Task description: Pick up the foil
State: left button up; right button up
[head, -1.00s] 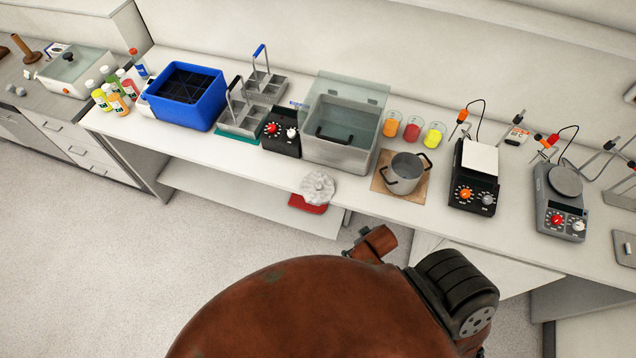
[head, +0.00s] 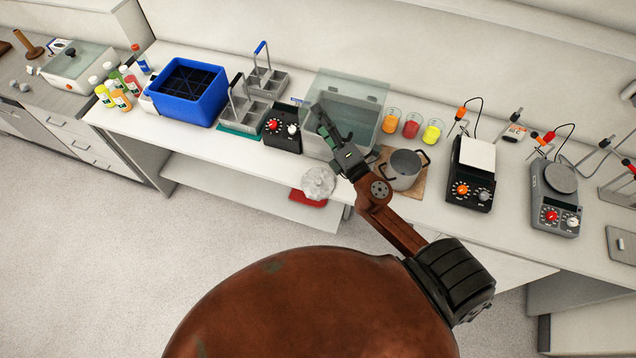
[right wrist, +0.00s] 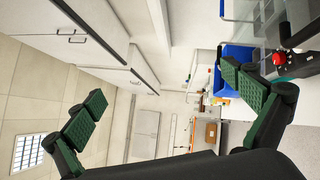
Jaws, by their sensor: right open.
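A crumpled, pale silvery piece that looks like the foil (head: 318,183) is at the front edge of the bench in the head view, over a red item (head: 308,198) on the lower level. What bears it is hard to tell. My right gripper (head: 328,125) is above and just right of it, in front of the clear-lidded water bath (head: 365,98), touching nothing that I can make out. In the right wrist view the two green-padded fingers (right wrist: 163,85) are wide apart and empty; the foil does not show there. My left gripper is not in view.
A steel pot (head: 404,168) stands on a brown board right of my gripper. Juice beakers (head: 411,126) stand behind it. A black control box (head: 283,127), metal racks (head: 241,118) and a blue crate (head: 187,92) are to the left. Hotplates (head: 470,172) are to the right.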

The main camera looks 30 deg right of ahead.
jog(key=a+f+n+g+y, duration=0.4)
jog(key=a+n+y, duration=0.4)
jog(key=a+n, duration=0.4)
jog(key=n+g+h, duration=0.7)
jog(key=n+g, duration=0.4)
jog(key=n, duration=0.3)
send_over(320, 181)
jog(key=s+d, duration=0.1)
jog(key=s, duration=0.1)
notch_tip(320, 181, down, 25)
jog(key=shift+s+d+f, duration=0.1)
jog(key=shift+s+d, duration=0.05)
jog(key=shift+d+f, duration=0.1)
jog(key=shift+f, duration=0.2)
jog(key=shift+p+x, duration=0.4)
jog(key=shift+x, duration=0.5)
jog(key=p+x, duration=0.1)
jog(key=x, duration=0.3)
jog(key=shift+a+r+p, duration=0.1)
jog(key=shift+a+p, duration=0.25)
jog(key=shift+w+f, duration=0.35)
jog(key=shift+f, duration=0.2)
jog(key=shift+c, duration=0.4)
